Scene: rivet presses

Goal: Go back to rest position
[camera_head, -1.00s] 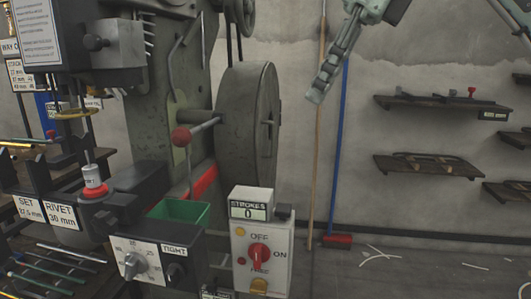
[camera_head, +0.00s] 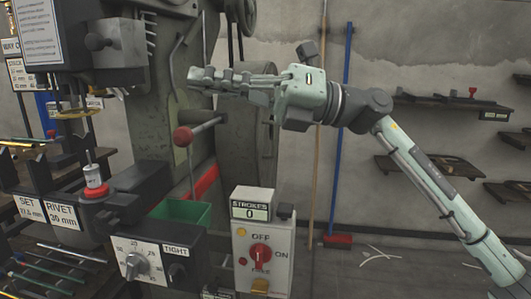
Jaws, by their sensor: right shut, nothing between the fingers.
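My right gripper (camera_head: 198,78) is shut and empty. Its arm comes in from the lower right, and the fingers point left in front of the press (camera_head: 175,110), just above the lever with a red ball knob (camera_head: 183,136). I cannot tell how far the fingers are from the press. My left gripper is not in view. The arm and hand hide part of the press's large wheel (camera_head: 268,170).
A control box with a red switch (camera_head: 260,254) and a counter reading 0 (camera_head: 249,211) stands at the front. A green bin (camera_head: 180,213) sits beside it. Wall shelves (camera_head: 440,105) hang at the right. A red broom (camera_head: 338,240) leans on the wall.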

